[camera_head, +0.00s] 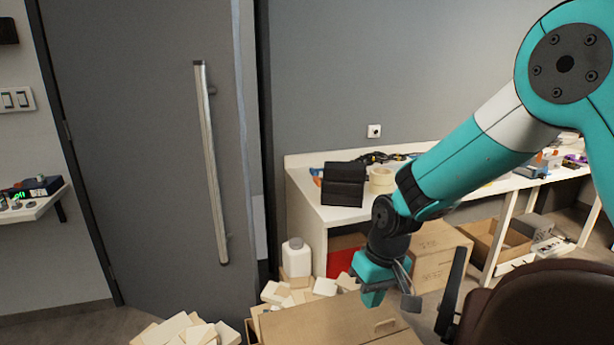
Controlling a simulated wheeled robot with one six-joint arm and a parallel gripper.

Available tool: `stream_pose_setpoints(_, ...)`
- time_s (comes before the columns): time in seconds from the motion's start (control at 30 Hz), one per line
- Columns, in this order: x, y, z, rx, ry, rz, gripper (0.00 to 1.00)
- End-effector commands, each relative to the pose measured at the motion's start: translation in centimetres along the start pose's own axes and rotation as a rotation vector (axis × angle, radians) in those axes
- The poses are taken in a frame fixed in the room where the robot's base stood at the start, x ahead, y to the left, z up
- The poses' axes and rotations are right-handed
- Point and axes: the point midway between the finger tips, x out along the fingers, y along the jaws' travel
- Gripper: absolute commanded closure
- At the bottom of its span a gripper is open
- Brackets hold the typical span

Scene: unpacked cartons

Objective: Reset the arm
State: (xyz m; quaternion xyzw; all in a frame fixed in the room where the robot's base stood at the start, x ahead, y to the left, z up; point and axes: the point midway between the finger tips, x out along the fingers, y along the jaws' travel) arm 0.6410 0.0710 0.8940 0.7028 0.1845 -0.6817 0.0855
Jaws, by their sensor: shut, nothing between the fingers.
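My arm, teal with white and black parts, comes in from the right in the head view and reaches down to the left. My gripper (389,299) hangs at its end, just above or in front of a closed-looking brown carton (318,322) at the bottom. It is shut and holds nothing. I cannot tell whether the gripper touches the carton.
Pale blocks (186,331) lie piled left of the carton. A white jug (296,260) stands behind. A white workbench (312,205) carries a black box (343,184) and tape rolls (382,181). A dark chair (545,305) blocks the lower right. A grey door (150,150) stands left.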

Motion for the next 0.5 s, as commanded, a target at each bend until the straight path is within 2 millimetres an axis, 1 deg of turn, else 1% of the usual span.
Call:
stream_pose_setpoints(0.03, -3.3, -0.8, 1.2, -0.014, 0.016, -0.018, 1.00)
stream_pose_setpoints(0.1, -6.6, -2.0, 3.3, -0.036, 0.027, -0.045, 1.00)
stream_pose_setpoints(0.17, -9.2, -3.0, 5.2, -0.056, 0.036, -0.067, 1.00)
stream_pose_setpoints(0.2, -10.9, -3.6, 6.5, -0.070, 0.043, -0.081, 1.00)
stream_pose_setpoints(0.27, -13.1, -4.5, 8.6, -0.091, 0.053, -0.101, 1.00)
stream_pose_setpoints(0.3, -14.5, -5.1, 10.1, -0.107, 0.060, -0.114, 1.00)
stream_pose_setpoints(0.37, -16.3, -6.0, 12.4, -0.129, 0.071, -0.132, 1.00)
stream_pose_setpoints(0.4, -17.3, -6.5, 13.9, -0.144, 0.076, -0.143, 1.00)
stream_pose_setpoints(0.5, -19.2, -7.8, 17.3, -0.180, 0.089, -0.166, 1.00)
